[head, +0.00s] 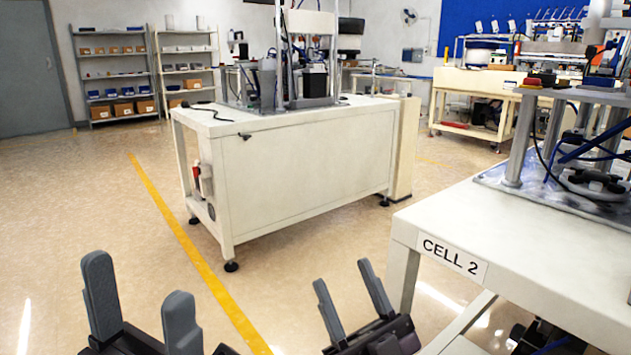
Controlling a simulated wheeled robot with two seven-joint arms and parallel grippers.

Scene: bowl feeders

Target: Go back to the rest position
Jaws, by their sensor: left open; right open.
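My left gripper (141,300) is at the bottom left of the head view. Its two grey fingers point up and stand wide apart, with nothing between them. My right gripper (349,293) is at the bottom centre, left of the table marked CELL 2. Its two fingers are apart and empty. Both grippers are in front of the open floor, and neither appears to touch anything. My arms behind the grippers are mostly cut off by the bottom edge.
The white CELL 2 table (420,226) is close on the right and carries a machine on metal posts. A white machine bench (300,165) stands ahead. A yellow line (185,235) crosses the floor. Shelves (115,75) stand at the back left. The left floor is clear.

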